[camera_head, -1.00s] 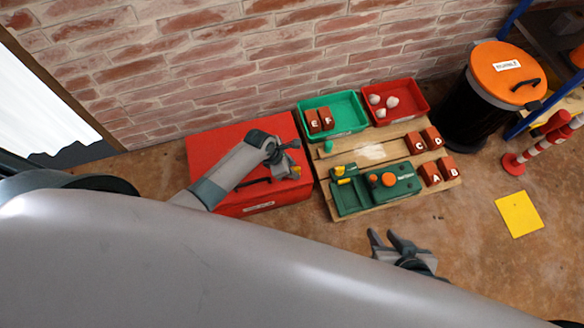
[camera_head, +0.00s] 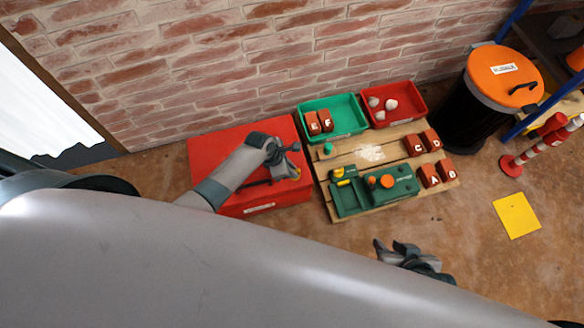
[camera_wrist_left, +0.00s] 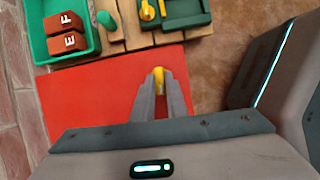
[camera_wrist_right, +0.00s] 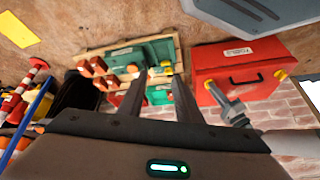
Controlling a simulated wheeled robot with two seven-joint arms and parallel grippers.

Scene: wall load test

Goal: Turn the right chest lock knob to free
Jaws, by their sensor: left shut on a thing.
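The red chest (camera_head: 215,150) stands on the floor against the brick wall, lid closed. My left gripper (camera_head: 294,170) is over the chest's right end. In the left wrist view its fingers (camera_wrist_left: 160,84) are shut on a small yellow knob (camera_wrist_left: 158,76) at the chest's edge; the fingers hide much of it, and I cannot read its turn. My right gripper (camera_head: 392,248) is open and empty, above the floor in front of the pallet.
Right of the chest, a wooden pallet (camera_head: 368,153) carries a green bin (camera_head: 348,122), a red bin (camera_head: 408,94), a green tool case (camera_head: 400,188) and lettered bricks (camera_head: 430,174). An orange-lidded drum (camera_head: 505,72) stands further right.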

